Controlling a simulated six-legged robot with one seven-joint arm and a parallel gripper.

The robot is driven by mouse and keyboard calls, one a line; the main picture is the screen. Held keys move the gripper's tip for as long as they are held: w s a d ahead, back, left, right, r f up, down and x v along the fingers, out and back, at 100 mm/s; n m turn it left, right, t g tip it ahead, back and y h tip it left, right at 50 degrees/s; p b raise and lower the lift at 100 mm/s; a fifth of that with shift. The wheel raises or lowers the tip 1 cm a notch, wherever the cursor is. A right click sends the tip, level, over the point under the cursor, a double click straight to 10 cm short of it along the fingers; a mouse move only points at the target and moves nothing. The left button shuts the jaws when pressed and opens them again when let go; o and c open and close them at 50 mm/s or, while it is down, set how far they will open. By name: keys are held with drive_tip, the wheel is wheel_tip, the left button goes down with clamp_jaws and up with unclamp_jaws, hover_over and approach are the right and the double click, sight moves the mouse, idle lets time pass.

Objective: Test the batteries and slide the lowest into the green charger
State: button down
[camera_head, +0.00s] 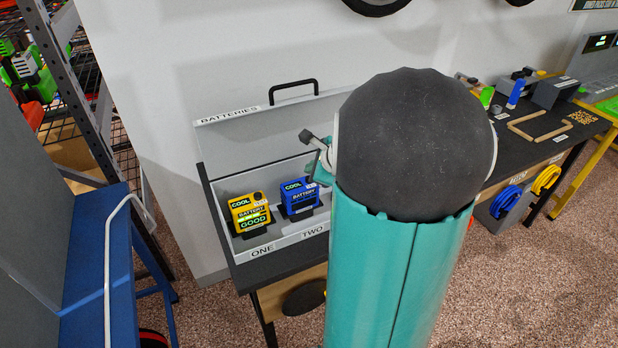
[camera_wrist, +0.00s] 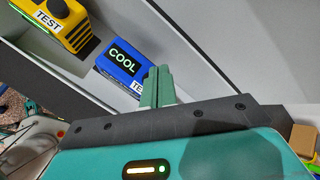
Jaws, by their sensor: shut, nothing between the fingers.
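A yellow battery (camera_head: 249,212) stands in the slot marked ONE of the open batteries case (camera_head: 264,253). Its face reads COOL and BATTERY GOOD, with a lit green patch. A blue battery (camera_head: 298,198) stands in slot TWO. It reads COOL and BATTERY; any lower reading is too small to make out. The wrist view shows the yellow battery (camera_wrist: 64,22) and blue battery (camera_wrist: 122,66), each with a TEST label. My gripper (camera_wrist: 158,72) is shut and empty, its tips beside the blue battery's edge near its TEST label; contact is unclear. I cannot identify the green charger.
My arm hides the case's right part. The case lid (camera_head: 270,125) stands open against the wall. A dark bench (camera_head: 520,155) at right holds small items, including a green one (camera_head: 487,96). A blue frame (camera_head: 98,240) stands at left.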

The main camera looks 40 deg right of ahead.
drive_tip(key=shift+f, duration=0.1)
drive_tip(key=shift+f, duration=0.35)
drive_tip(key=shift+f, duration=0.4)
idle(0.7)
drive_tip(key=shift+r, duration=0.85)
drive_tip(key=shift+r, duration=2.5)
